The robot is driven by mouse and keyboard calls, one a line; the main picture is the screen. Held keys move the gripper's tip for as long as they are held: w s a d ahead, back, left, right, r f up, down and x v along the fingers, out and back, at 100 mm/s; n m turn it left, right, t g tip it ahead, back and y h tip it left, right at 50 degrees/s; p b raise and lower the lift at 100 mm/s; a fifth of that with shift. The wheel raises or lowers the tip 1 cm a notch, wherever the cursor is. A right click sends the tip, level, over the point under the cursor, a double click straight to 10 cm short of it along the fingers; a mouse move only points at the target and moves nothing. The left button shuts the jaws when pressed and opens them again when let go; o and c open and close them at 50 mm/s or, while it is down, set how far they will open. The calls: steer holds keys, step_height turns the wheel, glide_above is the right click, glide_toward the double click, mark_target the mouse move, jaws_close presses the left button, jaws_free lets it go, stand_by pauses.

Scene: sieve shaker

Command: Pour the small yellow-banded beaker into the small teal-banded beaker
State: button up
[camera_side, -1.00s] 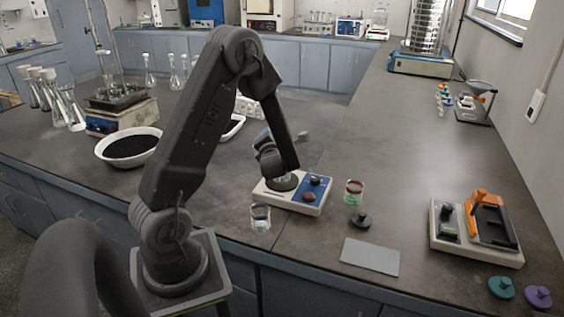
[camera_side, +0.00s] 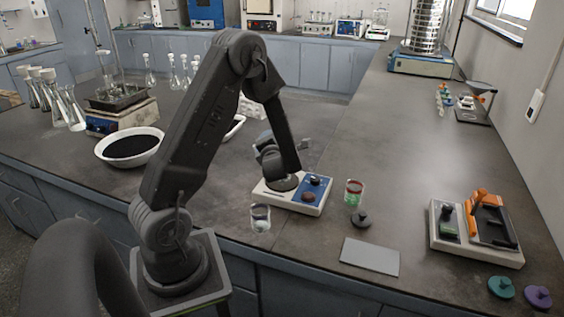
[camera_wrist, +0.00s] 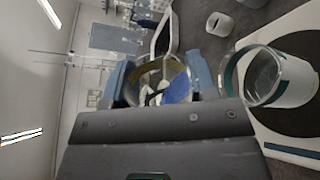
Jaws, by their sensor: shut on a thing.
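In the wrist view, my gripper (camera_wrist: 160,78) is shut on the small yellow-banded beaker (camera_wrist: 163,68), with one finger on each side of it. Something blue shows in or through its glass; I cannot tell which. The small teal-banded beaker (camera_wrist: 268,75) is close by on the right of the wrist view, apart from the held one, over a pale device with a dark round plate. In the side view my arm hides the fingers and most of that area, and I cannot make out the teal band there.
A dark stopper-like piece (camera_side: 360,219) and a grey pad (camera_side: 370,256) lie nearby.

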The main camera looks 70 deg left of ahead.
steer(key=shift+w+d+r+m+g, duration=0.1)
steer(key=shift+w+r+m+g, duration=0.05)
steer(key=shift+m, duration=0.65)
steer(key=shift+w+r+m+g, duration=0.15)
steer(key=shift+m, duration=0.65)
stand_by(3.4)
steer(key=shift+w+f+m, duration=0.2)
steer(key=shift+f+m, duration=0.35)
steer(key=shift+m, duration=0.15)
stand_by(1.7)
steer(key=shift+s+r+n, duration=0.1)
steer(key=shift+r+n, duration=0.3)
steer(key=shift+s+r+n, duration=0.1)
steer(key=shift+s+n, duration=0.2)
steer(key=shift+n, duration=0.4)
steer(key=shift+s+f+n, duration=0.1)
steer(key=shift+f+n, duration=0.15)
steer(key=shift+n, duration=0.95)
